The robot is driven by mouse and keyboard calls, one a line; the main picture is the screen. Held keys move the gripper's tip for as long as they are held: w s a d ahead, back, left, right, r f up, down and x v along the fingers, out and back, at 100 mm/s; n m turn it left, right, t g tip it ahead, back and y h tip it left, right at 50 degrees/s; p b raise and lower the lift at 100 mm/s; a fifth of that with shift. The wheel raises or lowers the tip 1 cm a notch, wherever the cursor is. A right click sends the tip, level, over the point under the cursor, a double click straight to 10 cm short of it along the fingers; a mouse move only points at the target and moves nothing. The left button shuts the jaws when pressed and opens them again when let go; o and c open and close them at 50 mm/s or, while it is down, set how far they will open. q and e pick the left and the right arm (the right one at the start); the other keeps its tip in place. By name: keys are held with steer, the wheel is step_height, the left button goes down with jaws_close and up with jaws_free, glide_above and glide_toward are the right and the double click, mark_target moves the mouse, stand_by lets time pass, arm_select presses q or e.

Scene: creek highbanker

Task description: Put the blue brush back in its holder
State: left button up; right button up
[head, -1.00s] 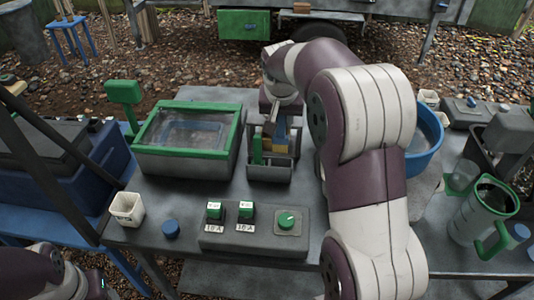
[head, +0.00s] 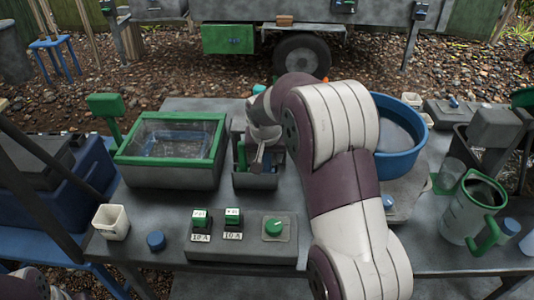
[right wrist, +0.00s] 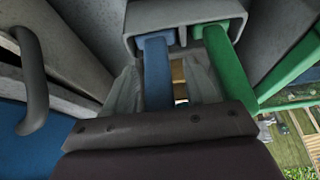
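The grey holder (head: 256,182) stands on the bench right of the green-framed tray. A green brush (head: 241,156) stands in it; its green handle (right wrist: 222,62) also shows in the right wrist view. My right gripper (head: 259,160) is over the holder, pointing down. In the right wrist view the blue brush handle (right wrist: 157,75) lies between my right fingers (right wrist: 165,85), close to the left one, with a gap to the right one. Its end is at the holder's rim (right wrist: 185,12). The arm hides the blue brush in the head view. My left gripper is out of view.
The green-framed tray (head: 217,150) stands close left of the holder, and a blue basin (head: 420,150) stands right of my arm. A switch panel (head: 245,250) is in front. A white cup (head: 111,222) and a blue cap (head: 156,241) sit at the front left.

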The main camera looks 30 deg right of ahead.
steer(key=shift+r, duration=0.3)
steer(key=p+v, duration=0.2)
steer(key=v, duration=0.9)
steer(key=shift+r, duration=0.35)
steer(key=shift+s+a+f, duration=0.1)
steer(key=shift+s+a, duration=0.1)
